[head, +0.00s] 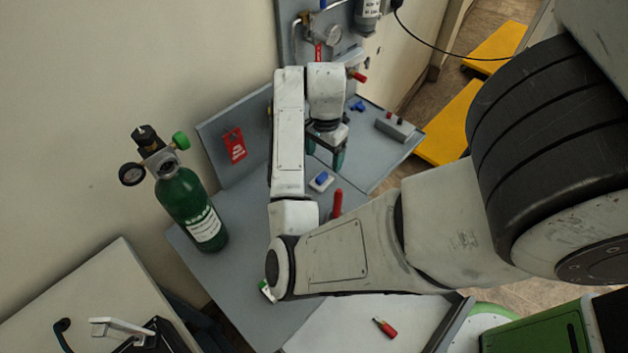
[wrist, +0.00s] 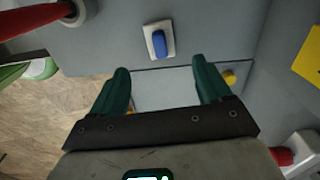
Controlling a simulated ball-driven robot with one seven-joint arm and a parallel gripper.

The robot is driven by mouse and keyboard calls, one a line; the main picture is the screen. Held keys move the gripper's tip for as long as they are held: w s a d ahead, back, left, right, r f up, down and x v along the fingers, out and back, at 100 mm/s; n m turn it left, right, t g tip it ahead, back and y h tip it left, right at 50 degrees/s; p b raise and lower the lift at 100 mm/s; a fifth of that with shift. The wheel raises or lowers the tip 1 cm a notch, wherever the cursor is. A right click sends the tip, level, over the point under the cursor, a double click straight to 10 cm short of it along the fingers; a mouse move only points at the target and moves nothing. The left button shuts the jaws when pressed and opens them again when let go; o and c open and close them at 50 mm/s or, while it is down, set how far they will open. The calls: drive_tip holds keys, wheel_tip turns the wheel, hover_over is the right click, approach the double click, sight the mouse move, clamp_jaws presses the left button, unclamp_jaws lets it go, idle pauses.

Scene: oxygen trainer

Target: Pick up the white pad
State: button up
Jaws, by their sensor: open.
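The white pad (head: 313,185) is a small flat rectangle with a blue block on top, lying on the grey work surface (head: 240,268). In the wrist view the white pad (wrist: 151,54) is at the top centre, just beyond the fingertips. My gripper (head: 325,157) has dark green fingers and is above the surface, a little behind the pad in the head view. In the wrist view my gripper (wrist: 160,67) is open, with nothing between its fingers. The pad appears apart from both fingers.
A red handle (head: 336,204) is close to the pad. A green gas cylinder (head: 184,205) stands at left. A red tag (head: 235,146) hangs on the panel. A grey box (head: 395,127) and a blue part (head: 357,106) are at back right. A red-handled tool (head: 384,327) lies in front.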

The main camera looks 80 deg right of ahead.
sight(324, 173)
wheel_tip(324, 173, down, 3)
drive_tip(key=shift+f+b, duration=0.15)
drive_tip(key=shift+b, duration=0.55)
drive_tip(key=shift+s+d+f, duration=0.1)
drive_tip(key=shift+d+f, duration=0.05)
drive_tip(key=shift+f, duration=1.15)
drive_tip(key=shift+d+f, duration=0.1)
drive_tip(key=shift+f, duration=1.2)
drive_tip(key=c, duration=1.1)
drive_tip(key=shift+c, duration=0.2)
